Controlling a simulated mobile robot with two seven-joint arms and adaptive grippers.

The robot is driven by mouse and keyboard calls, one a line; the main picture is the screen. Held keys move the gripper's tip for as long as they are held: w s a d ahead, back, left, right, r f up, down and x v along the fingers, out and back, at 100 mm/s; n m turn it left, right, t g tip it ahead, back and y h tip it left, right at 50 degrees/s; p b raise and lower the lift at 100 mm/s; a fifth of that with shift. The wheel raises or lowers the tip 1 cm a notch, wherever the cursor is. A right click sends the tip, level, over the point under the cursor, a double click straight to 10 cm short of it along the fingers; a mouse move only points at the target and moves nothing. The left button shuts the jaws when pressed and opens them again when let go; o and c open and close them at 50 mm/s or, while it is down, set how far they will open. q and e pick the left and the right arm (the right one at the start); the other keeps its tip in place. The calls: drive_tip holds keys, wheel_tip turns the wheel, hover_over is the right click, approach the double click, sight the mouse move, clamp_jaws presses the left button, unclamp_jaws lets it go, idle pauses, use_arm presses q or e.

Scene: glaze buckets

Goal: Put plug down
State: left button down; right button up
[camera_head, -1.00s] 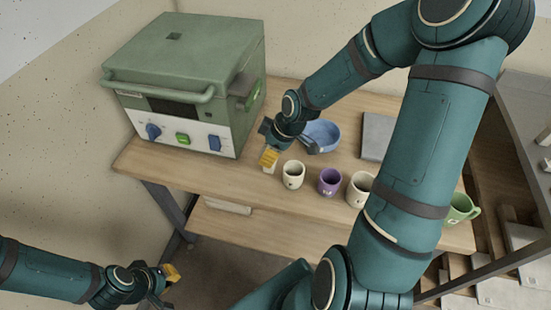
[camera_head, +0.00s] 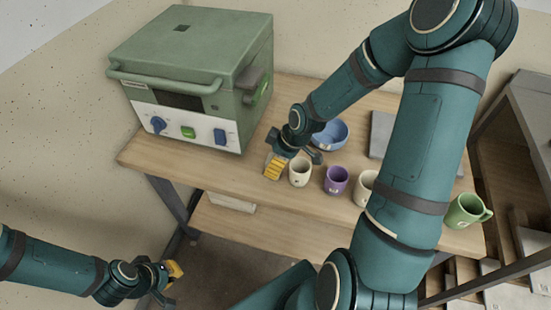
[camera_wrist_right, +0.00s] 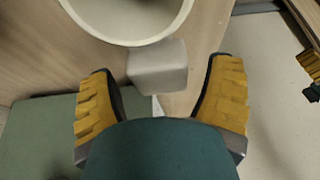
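The plug (camera_wrist_right: 157,66) is a small pale grey block. In the right wrist view it sits between the fingertips of my right gripper (camera_wrist_right: 162,66), with a gap on each side. My right gripper is open. In the head view the right gripper (camera_head: 288,163) is low over the wooden table (camera_head: 225,178), left of the blue bowl, and the plug is hidden or too small to make out. A cream cup (camera_head: 300,173) stands close beside it; its rim (camera_wrist_right: 175,35) shows near the plug in the wrist view. My left gripper (camera_head: 168,280) is at lower left, away from the table; its opening is unclear.
A green kiln-like box (camera_head: 190,75) fills the table's left end. A blue bowl (camera_head: 332,134) is behind the cups. A purple cup (camera_head: 337,180), another cream cup (camera_head: 365,186) and a green mug (camera_head: 466,211) stand to the right. The front left tabletop is clear.

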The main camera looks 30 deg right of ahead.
drive_tip(key=shift+r, duration=0.25)
drive_tip(key=p+v, duration=0.6)
drive_tip(key=v, duration=0.6)
drive_tip(key=s+a+f+m+g, duration=0.1)
drive_tip(key=s+a+f+m, duration=0.2)
drive_tip(key=a+f, duration=0.6)
drive_tip(key=s+a+f+m, duration=0.3)
drive_tip(key=a+f+m, duration=0.4)
drive_tip(key=a, duration=0.5)
drive_tip(key=shift+s+a+f+g+y, duration=0.2)
drive_tip(key=shift+f+g+y, duration=0.2)
drive_tip(key=shift+f, duration=0.55)
drive_tip(key=shift+w, duration=0.1)
